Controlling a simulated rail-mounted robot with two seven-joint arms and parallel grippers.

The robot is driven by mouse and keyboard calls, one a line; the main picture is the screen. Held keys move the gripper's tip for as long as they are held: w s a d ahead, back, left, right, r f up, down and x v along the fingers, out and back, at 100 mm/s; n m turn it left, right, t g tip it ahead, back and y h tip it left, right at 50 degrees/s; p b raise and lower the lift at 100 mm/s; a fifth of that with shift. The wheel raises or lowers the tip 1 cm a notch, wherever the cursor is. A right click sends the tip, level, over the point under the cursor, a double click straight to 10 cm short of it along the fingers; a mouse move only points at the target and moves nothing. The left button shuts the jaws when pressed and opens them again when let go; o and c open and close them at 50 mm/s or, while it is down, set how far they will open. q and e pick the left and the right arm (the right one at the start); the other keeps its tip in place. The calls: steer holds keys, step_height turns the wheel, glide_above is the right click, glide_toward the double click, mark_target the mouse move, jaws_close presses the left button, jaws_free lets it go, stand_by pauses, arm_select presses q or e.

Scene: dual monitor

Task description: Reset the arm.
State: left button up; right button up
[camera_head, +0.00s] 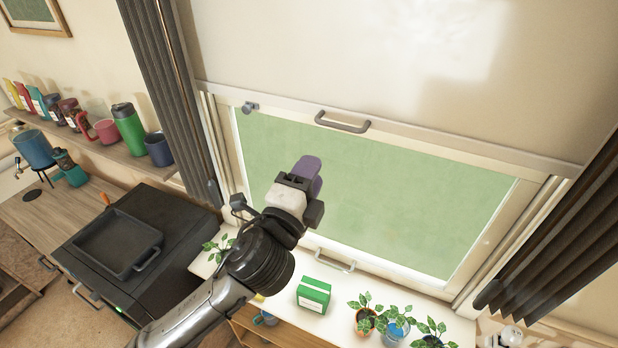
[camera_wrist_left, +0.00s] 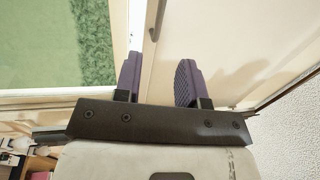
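My left arm comes in from the bottom left of the head view. Its gripper (camera_head: 308,172), with purple finger pads, is raised in front of the window pane (camera_head: 400,190). In the left wrist view the two fingers (camera_wrist_left: 158,78) stand apart with nothing held between them. The gripper appears clear of the upper window handle (camera_head: 342,122) and the lower handle (camera_head: 335,262). My right gripper cannot be made out in either view.
A sill below the window holds a green box (camera_head: 314,295) and potted plants (camera_head: 366,320). Dark curtains (camera_head: 165,80) hang at both sides. At left are a shelf of bottles and mugs (camera_head: 128,128) and a black appliance with a tray (camera_head: 117,243).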

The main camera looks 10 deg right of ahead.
stand_by(0.6)
arm_select(q)
steer(key=s+a+r+n+y, duration=0.3)
steer(key=a+n+y, duration=0.4)
steer(key=a+n, duration=0.45)
steer(key=s+a+f+n+g+y, duration=0.2)
steer(key=s+a+f+n, duration=0.2)
steer(key=a+f+n, duration=0.5)
steer(key=s+a+f+n+g+y, duration=0.1)
steer(key=s+a+f+g, duration=0.2)
steer(key=f, duration=0.4)
steer(key=s+a+f+n+y+p, duration=0.1)
steer(key=s+a+f, duration=0.2)
steer(key=s+f, duration=0.25)
steer(key=s+a+f+g, duration=0.2)
steer(key=s+a+f, duration=0.1)
steer(key=f, duration=0.4)
steer(key=s+a+f+g, duration=0.1)
steer(key=s+f+g, duration=0.4)
steer(key=s+f, duration=0.8)
steer(key=s+n, duration=0.1)
steer(key=s, duration=0.3)
steer(key=shift+y+p, duration=0.4)
